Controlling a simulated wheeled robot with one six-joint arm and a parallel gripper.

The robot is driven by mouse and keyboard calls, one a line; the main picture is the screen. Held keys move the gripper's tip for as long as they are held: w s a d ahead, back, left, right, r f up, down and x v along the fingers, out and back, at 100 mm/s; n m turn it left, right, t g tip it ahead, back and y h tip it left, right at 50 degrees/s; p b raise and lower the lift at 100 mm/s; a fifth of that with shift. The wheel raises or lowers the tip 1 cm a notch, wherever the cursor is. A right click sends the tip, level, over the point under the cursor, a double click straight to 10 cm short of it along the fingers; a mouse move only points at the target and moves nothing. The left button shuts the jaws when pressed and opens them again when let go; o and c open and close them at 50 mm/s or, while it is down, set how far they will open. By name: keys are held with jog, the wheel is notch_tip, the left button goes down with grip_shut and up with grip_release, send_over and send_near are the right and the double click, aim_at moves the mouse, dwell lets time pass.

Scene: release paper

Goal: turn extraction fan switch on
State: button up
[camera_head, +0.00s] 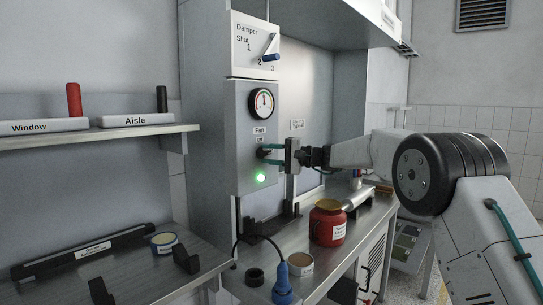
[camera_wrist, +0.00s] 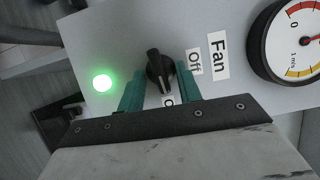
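The fan switch is a black rotary knob (camera_wrist: 160,70) on a grey panel, below the labels "Fan" and "Off" in the head view. In the wrist view its long lower end points toward a second label (camera_wrist: 168,101), of which only an "O" shows, not toward the "Off" label (camera_wrist: 194,62). A green lamp (camera_head: 260,178) below the knob is lit; it also shows in the wrist view (camera_wrist: 102,83). My gripper (camera_head: 268,154) is at the panel with its teal fingers on either side of the knob. In the wrist view my gripper (camera_wrist: 159,78) is open, with small gaps beside the knob.
A dial gauge (camera_head: 262,103) and a damper lever (camera_head: 270,47) sit above the knob. A shelf (camera_head: 90,134) is at left.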

jog(key=shift+d, duration=0.75)
jog(key=v, duration=0.7)
jog(key=s+a+r+m+t, duration=0.1)
jog(key=s+a+r+t, duration=0.2)
jog(key=s+a+r, duration=0.15)
notch_tip(320, 180, down, 5)
jog(key=d+m+t+h, duration=0.2)
jog(key=m+t+h, duration=0.1)
jog(key=t, duration=0.1)
jog(key=shift+g, duration=0.3)
jog(key=x, duration=0.7)
jog(key=shift+w+r, duration=0.1)
jog(key=shift+r, duration=0.1)
grip_shut()
